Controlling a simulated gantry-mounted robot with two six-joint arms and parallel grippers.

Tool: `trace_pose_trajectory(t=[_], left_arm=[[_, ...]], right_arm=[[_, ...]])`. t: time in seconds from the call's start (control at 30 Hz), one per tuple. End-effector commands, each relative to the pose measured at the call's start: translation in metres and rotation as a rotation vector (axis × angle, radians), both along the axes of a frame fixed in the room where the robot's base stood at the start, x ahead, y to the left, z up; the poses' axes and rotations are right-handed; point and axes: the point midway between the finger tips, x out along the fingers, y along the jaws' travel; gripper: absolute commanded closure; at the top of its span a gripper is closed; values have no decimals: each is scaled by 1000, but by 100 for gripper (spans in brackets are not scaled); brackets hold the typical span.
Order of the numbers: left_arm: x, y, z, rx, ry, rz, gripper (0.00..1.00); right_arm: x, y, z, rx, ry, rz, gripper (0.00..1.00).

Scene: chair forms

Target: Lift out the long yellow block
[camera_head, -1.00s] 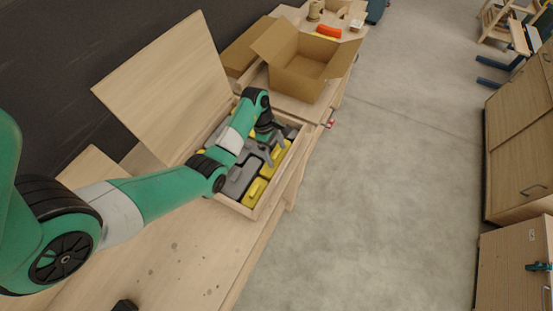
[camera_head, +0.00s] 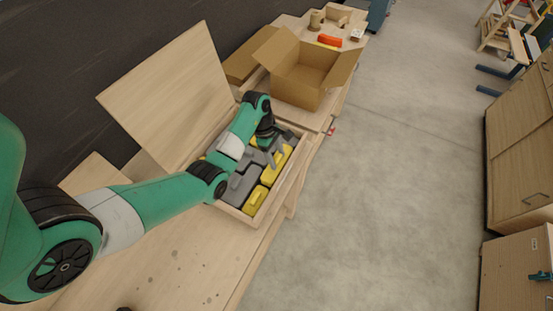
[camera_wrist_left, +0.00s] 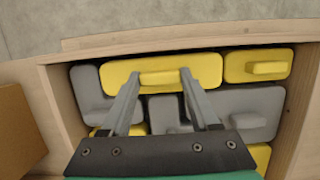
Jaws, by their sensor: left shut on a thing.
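The long yellow block (camera_wrist_left: 205,66) lies along the box wall at the top of the left wrist view, with a raised grip on it. My left gripper (camera_wrist_left: 160,77) is shut on this grip, one finger at each end. In the head view the gripper (camera_head: 276,154) reaches down into the open wooden box (camera_head: 240,216) over the long yellow block (camera_head: 271,174). The block looks level; I cannot tell whether it is clear of the box floor. The fingers partly hide it. My right gripper is not in view.
Grey blocks (camera_wrist_left: 245,103) and a short yellow block (camera_wrist_left: 258,66) sit close beside the long one. The box's lid (camera_head: 170,95) stands open behind. An open cardboard box (camera_head: 300,85) is beyond it. The near tabletop (camera_head: 185,260) is mostly clear.

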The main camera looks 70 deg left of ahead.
Motion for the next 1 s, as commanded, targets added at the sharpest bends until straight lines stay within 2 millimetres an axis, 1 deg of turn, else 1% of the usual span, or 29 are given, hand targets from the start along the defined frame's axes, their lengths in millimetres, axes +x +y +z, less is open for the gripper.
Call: trace_pose_trajectory(t=[0.03,0.07,0.17,0.2,0.23,0.3,0.43,0.5,0.6,0.7,0.83,1.0], left_arm=[[1,1,12,3,-3,0,100],[1,1,18,3,-4,0,100],[-12,-5,33,1,-3,0,100],[-18,-8,41,2,-2,0,100],[-21,-10,52,0,-1,0,100],[-30,-14,65,-2,0,1,100],[-47,-22,88,-1,1,2,100],[-64,-30,95,-2,3,2,100],[-86,-41,104,-3,3,3,100],[-105,-49,110,-2,3,2,100],[-120,-57,113,-1,1,1,100],[-127,-60,113,0,0,0,100]], right_arm=[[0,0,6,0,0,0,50],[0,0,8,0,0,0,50],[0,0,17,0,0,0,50],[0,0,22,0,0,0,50],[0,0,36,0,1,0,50],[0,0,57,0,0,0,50],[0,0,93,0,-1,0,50],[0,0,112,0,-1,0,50],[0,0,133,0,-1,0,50],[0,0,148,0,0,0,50],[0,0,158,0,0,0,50],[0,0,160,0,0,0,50]])
